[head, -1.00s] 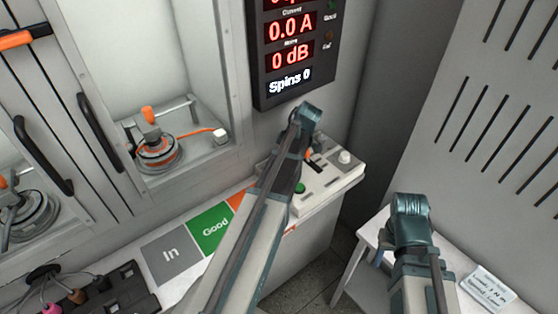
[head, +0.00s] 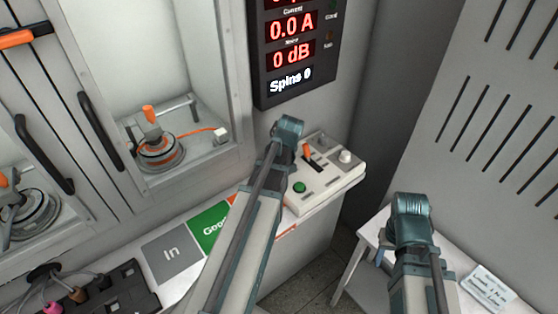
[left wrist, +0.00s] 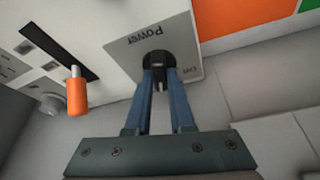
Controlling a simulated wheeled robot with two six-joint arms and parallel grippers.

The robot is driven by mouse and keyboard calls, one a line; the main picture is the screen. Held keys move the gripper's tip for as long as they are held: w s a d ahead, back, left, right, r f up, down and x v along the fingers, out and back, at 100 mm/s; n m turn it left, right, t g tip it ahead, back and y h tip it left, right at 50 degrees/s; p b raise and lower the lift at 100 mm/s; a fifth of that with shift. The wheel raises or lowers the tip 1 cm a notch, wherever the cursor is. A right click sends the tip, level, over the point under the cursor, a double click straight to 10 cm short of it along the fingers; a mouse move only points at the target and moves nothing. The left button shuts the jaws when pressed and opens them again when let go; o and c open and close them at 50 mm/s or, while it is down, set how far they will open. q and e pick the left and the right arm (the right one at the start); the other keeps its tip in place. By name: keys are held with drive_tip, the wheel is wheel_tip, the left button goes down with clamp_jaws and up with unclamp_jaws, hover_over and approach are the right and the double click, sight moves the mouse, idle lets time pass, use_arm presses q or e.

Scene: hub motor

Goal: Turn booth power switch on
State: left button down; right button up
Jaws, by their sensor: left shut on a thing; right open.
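The power switch is a black knob (left wrist: 158,62) on the pale control box, beside the upside-down word "Power" in the left wrist view. My left gripper (left wrist: 160,80) has both blue fingers at this knob and is shut on it. Whether the knob stands at on or off I cannot tell. In the head view my own left arm hides the knob and the fingertips. The control box (head: 325,190) also carries an orange lever (head: 308,151), a green button (head: 299,187) and a pale knob (head: 345,157). My right gripper (head: 381,257) is open, mostly hidden by its wrist, above the white side table.
A display (head: 292,55) above the box reads 0.0 A, 0 dB and Spins 0. A glazed booth with a hub motor (head: 160,150) stands to the left. The green "Good" mat (head: 208,230) lies left of the box. A white side table (head: 370,285) with a card stands right.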

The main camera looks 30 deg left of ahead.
use_arm(q)
drive_tip(key=m+h, duration=0.1)
drive_tip(key=m, duration=0.1)
drive_tip(key=m+t, duration=0.1)
drive_tip(key=m, duration=0.2)
drive_tip(key=shift+s+a+m+h, duration=0.1)
drive_tip(key=shift+m+h, duration=0.2)
drive_tip(key=shift+h, duration=0.1)
idle(0.4)
drive_tip(key=c, duration=0.8)
unclamp_jaws()
drive_tip(key=shift+r, duration=0.1)
drive_tip(key=p+v, duration=0.8)
drive_tip(key=v, duration=0.1)
drive_tip(key=p+v, duration=0.4)
drive_tip(key=shift+s+r+p, duration=0.2)
drive_tip(key=shift+s+p, duration=0.15)
drive_tip(key=shift+p, duration=0.05)
